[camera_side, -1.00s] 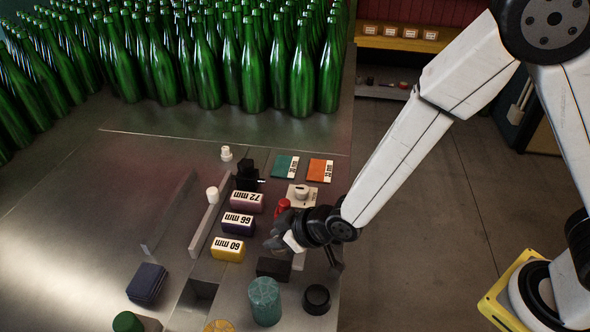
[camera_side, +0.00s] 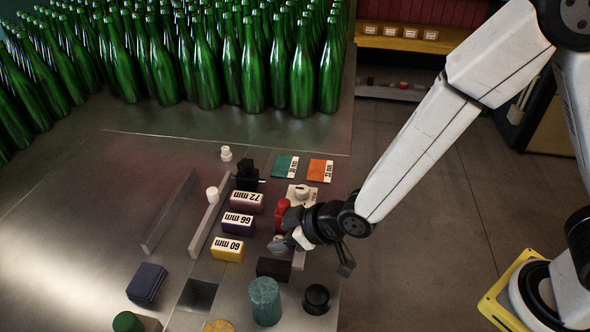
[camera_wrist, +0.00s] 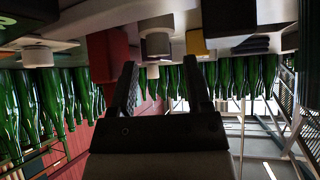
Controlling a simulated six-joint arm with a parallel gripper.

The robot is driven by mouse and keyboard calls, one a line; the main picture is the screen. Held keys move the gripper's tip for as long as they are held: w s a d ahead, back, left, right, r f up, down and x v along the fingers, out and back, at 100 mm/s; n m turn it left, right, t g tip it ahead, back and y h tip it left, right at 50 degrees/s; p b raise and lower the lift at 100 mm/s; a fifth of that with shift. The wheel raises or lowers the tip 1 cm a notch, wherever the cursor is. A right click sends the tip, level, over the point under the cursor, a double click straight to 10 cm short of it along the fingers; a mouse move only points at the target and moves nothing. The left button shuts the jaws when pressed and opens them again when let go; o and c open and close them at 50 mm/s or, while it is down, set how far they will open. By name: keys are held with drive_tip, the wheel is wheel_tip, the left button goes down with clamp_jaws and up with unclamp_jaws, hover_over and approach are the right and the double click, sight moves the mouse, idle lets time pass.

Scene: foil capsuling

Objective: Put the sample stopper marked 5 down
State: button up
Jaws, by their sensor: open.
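My gripper (camera_side: 281,243) is low over the right part of the metal table, in front of the red object (camera_side: 282,208) and right of the yellow 60 mm block (camera_side: 228,249). In the wrist view its two fingers (camera_wrist: 161,75) are spread apart, with no object clearly held between them. A short brownish cylinder with a pale band (camera_wrist: 156,43) shows beyond the fingertips and may be the stopper. I cannot read a 5 on anything, so I cannot tell which piece is the marked stopper. My gripper hides part of the table near its tips.
A black block (camera_side: 273,268), a teal cylinder (camera_side: 265,301) and a black cup (camera_side: 316,299) stand close in front. The 66 mm (camera_side: 238,224) and 72 mm (camera_side: 246,202) blocks stand to the left. A white knob unit (camera_side: 301,194) is behind. Green bottles (camera_side: 254,75) crowd the back.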

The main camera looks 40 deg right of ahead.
drive_tip(key=v, duration=0.9)
drive_tip(key=shift+s+r, duration=0.2)
drive_tip(key=shift+d, duration=0.1)
drive_tip(key=shift+d, duration=0.1)
idle(0.5)
drive_tip(key=s+d+f+m+g+h, duration=0.1)
drive_tip(key=d+m+g+h, duration=0.1)
drive_tip(key=d, duration=0.8)
drive_tip(key=s+d+f+m+g+h, duration=0.1)
drive_tip(key=s+d+m+g+h, duration=0.1)
drive_tip(key=d, duration=0.8)
drive_tip(key=shift+s+d+m+g+h, duration=0.2)
drive_tip(key=shift+d+m+g+h, duration=0.15)
drive_tip(key=shift+m+g, duration=0.5)
